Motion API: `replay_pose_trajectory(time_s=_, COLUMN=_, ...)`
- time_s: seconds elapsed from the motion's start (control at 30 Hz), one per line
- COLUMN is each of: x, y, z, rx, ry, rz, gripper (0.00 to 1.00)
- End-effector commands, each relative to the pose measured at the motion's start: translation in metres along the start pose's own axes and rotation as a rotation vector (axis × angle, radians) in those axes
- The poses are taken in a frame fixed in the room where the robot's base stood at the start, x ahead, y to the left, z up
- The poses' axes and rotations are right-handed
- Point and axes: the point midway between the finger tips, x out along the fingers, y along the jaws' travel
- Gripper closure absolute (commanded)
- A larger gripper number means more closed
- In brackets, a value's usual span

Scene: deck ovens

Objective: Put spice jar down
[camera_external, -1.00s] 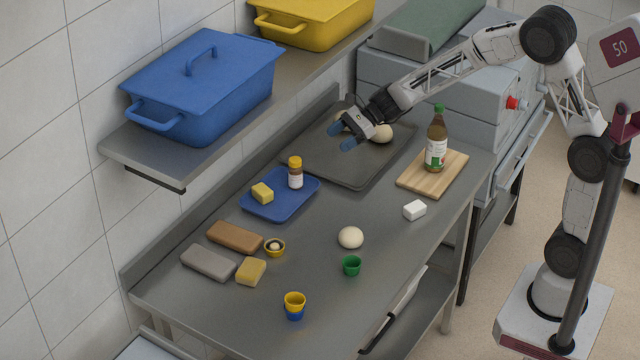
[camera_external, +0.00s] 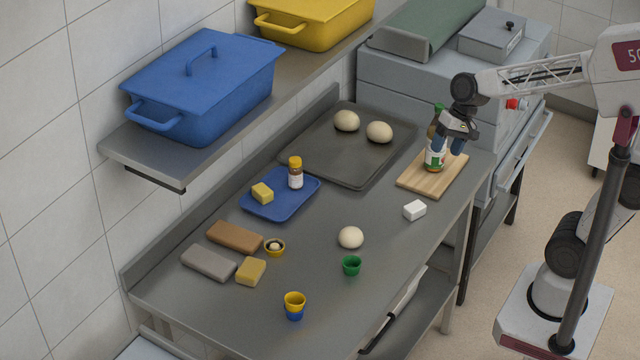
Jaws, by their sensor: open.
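The spice jar (camera_external: 295,174), with a yellow-orange cap and white label, stands upright on the blue tray (camera_external: 279,211), beside a yellow block (camera_external: 262,193). My gripper (camera_external: 448,147) is open, far to the right of the jar, at the bottle (camera_external: 436,158) on the wooden board (camera_external: 419,181). Its blue fingers overlap the bottle's upper part in the picture and hide some of it. I cannot tell whether they touch it. Nothing is seen held in my gripper.
A dark baking tray (camera_external: 345,172) holds two dough balls (camera_external: 379,132). Another dough ball (camera_external: 350,237), a white block (camera_external: 415,210), a green cup (camera_external: 352,265) and stacked yellow and blue cups (camera_external: 294,305) stand on the steel table. A shelf with a blue lidded pan (camera_external: 200,90) overhangs the back.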

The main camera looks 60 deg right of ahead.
Motion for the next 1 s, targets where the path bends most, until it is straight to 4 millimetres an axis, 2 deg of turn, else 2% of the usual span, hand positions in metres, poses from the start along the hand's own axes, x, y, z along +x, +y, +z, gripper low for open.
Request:
replay_pose_trajectory(time_s=0.03, x=-0.006, y=0.011, z=0.012, rx=-0.062, ry=0.022, rz=0.032, gripper=0.34)
replay_pose_trajectory(time_s=0.2, x=-0.021, y=0.05, z=0.043, rx=-0.274, ry=0.084, rz=0.155, gripper=0.34)
replay_pose_trajectory(time_s=0.4, x=-0.036, y=0.09, z=0.07, rx=-0.479, ry=0.142, rz=0.288, gripper=0.34)
replay_pose_trajectory(time_s=0.5, x=-0.04, y=0.103, z=0.077, rx=-0.545, ry=0.158, rz=0.335, gripper=0.34)
replay_pose_trajectory(time_s=0.7, x=-0.043, y=0.114, z=0.083, rx=-0.6, ry=0.171, rz=0.376, gripper=0.34)
replay_pose_trajectory(time_s=1.0, x=-0.043, y=0.114, z=0.083, rx=-0.601, ry=0.171, rz=0.377, gripper=0.34)
